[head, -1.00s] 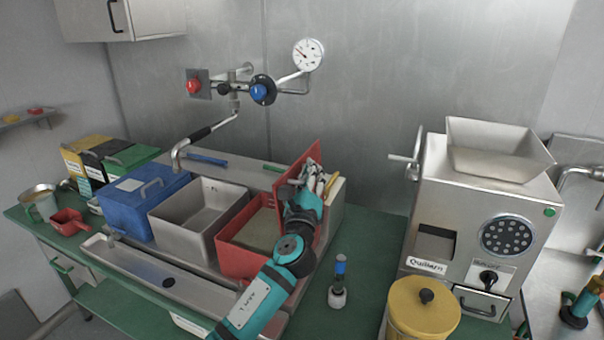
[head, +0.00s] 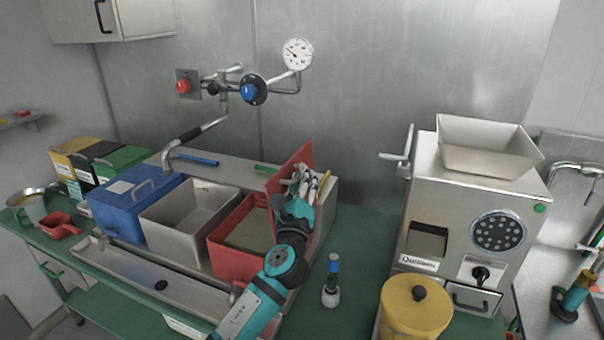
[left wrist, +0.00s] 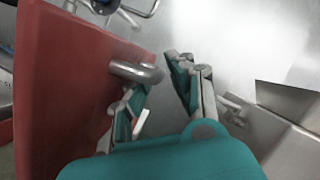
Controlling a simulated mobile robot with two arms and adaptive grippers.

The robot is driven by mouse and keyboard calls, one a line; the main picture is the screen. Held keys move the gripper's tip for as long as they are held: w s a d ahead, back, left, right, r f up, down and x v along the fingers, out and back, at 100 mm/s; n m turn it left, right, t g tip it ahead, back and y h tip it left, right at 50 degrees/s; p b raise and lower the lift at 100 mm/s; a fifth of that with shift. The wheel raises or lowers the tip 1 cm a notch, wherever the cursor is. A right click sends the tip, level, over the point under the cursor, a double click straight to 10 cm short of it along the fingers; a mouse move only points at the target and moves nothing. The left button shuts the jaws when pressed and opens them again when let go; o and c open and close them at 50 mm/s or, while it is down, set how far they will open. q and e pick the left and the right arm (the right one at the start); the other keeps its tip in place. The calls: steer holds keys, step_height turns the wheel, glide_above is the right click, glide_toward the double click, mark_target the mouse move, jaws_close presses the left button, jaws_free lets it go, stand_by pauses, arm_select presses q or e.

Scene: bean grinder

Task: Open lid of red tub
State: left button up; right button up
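The red tub (head: 226,264) stands at the right end of a row of tubs, open at the top, with a greyish-brown surface inside. Its red lid (head: 291,166) stands raised, roughly upright at the tub's right side. The lid also fills the left of the left wrist view (left wrist: 65,85), with its metal handle (left wrist: 138,72). My left gripper (head: 305,184) is just right of the lid. In the left wrist view, its fingers (left wrist: 163,90) are apart with nothing between them; one is close by the handle, and I cannot tell whether it touches. My right gripper is not in view.
A grey tub (head: 187,232) and a blue tub (head: 122,216) stand to the left. A metal tap (head: 195,132) reaches over behind them. The grinder (head: 455,220) and a yellow canister (head: 413,312) stand right. A small blue-topped tool (head: 332,282) stands on the green counter between.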

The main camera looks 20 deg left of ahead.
arm_select(q)
steer(key=v, duration=1)
steer(key=shift+f, duration=0.1)
